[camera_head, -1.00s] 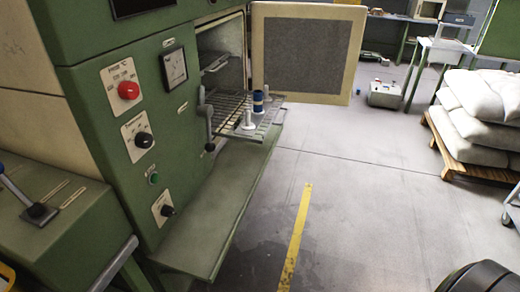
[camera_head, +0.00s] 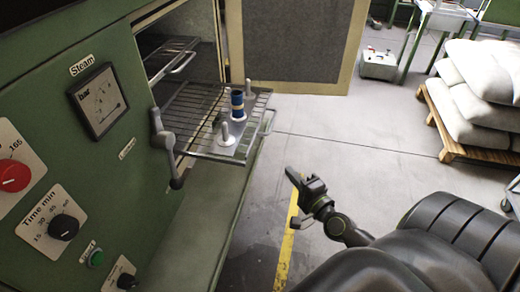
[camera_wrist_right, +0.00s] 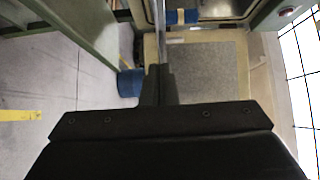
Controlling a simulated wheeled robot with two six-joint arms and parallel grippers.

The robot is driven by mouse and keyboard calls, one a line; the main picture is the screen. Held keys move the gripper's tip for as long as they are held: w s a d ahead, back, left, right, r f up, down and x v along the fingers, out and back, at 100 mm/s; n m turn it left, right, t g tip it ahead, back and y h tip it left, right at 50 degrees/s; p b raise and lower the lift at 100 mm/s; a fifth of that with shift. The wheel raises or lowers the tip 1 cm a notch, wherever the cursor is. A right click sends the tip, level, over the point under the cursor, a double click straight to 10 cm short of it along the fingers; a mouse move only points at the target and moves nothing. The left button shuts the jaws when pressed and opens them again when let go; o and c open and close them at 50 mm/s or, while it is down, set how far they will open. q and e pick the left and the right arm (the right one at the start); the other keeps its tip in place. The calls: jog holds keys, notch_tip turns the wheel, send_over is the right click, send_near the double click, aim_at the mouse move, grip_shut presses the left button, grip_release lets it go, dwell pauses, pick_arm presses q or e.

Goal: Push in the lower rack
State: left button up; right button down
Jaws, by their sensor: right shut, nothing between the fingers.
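The lower rack (camera_head: 192,118) is a wire shelf sticking out of the open green cabinet. A blue spool-like piece (camera_head: 237,105) and pale upright pegs (camera_head: 225,135) stand on a plate on it. A rail (camera_head: 267,125) runs along its outer right edge. An upper rack (camera_head: 172,58) sits further inside the cabinet. My right gripper (camera_head: 291,177) is shut and empty, to the right of and nearer than the rack, apart from it in the head view. Its shut fingers (camera_wrist_right: 160,80) also show in the right wrist view. My left gripper is out of view.
The cabinet door (camera_head: 292,40) stands open behind the rack. A latch handle (camera_head: 166,145) projects at the opening's near edge. A green ledge (camera_head: 205,215) lies below. White sacks on a pallet (camera_head: 475,150) stand at right. Floor between is clear.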

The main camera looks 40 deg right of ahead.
jog(key=p, duration=0.2)
send_near(253, 142)
jog(key=w+d, duration=0.3)
jog(key=w+a, duration=0.2)
jog(key=shift+w+a+r, duration=0.1)
jog(key=shift+w+a, duration=0.1)
jog(key=shift+w, duration=0.1)
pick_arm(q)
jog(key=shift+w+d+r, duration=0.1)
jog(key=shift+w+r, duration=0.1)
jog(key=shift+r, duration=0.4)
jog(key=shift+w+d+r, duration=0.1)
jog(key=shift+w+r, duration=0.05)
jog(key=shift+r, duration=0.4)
pick_arm(e)
jog(key=shift+w, duration=0.1)
